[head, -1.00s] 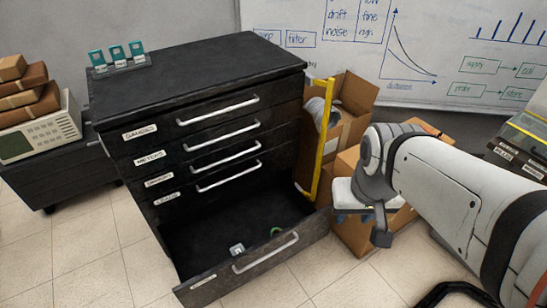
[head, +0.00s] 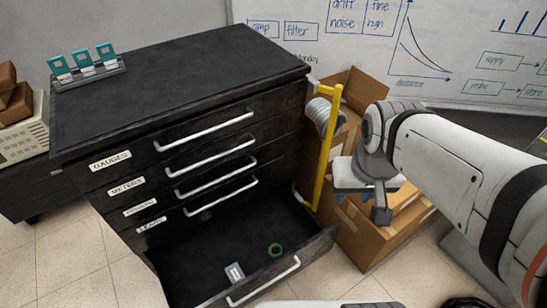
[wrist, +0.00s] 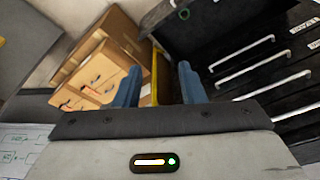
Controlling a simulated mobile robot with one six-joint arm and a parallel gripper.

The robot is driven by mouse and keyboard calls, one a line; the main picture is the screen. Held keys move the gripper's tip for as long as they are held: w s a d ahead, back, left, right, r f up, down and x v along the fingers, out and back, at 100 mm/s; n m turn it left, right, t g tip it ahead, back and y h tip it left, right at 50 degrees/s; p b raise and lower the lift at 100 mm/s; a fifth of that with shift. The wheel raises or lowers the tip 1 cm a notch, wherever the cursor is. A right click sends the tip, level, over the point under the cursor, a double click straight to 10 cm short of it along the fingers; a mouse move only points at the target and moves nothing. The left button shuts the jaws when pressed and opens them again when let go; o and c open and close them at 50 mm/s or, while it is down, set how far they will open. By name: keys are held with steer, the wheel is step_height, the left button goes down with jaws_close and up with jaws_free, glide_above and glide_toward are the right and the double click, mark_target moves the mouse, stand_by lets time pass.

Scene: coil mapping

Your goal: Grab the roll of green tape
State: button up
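The roll of green tape (head: 276,250) lies in the open bottom drawer (head: 215,258) of the black cabinet, towards the drawer's right side. It is a small green ring. A small grey-white item (head: 234,273) lies to its left in the same drawer. My gripper (head: 380,212) is in the air to the right of the cabinet, above and right of the drawer, apart from the tape. In the wrist view my gripper (wrist: 160,85) shows two blue fingers spread apart with nothing held between them.
A yellow upright bar (head: 326,148) stands at the cabinet's right edge, between my gripper and the drawer. Cardboard boxes (head: 365,235) stand behind and below my gripper. The upper drawers (head: 205,130) are shut. A teal-tagged rack (head: 85,68) sits on the cabinet top.

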mark_target(276, 251)
steer(key=shift+o, duration=0.4)
steer(key=shift+d, duration=0.15)
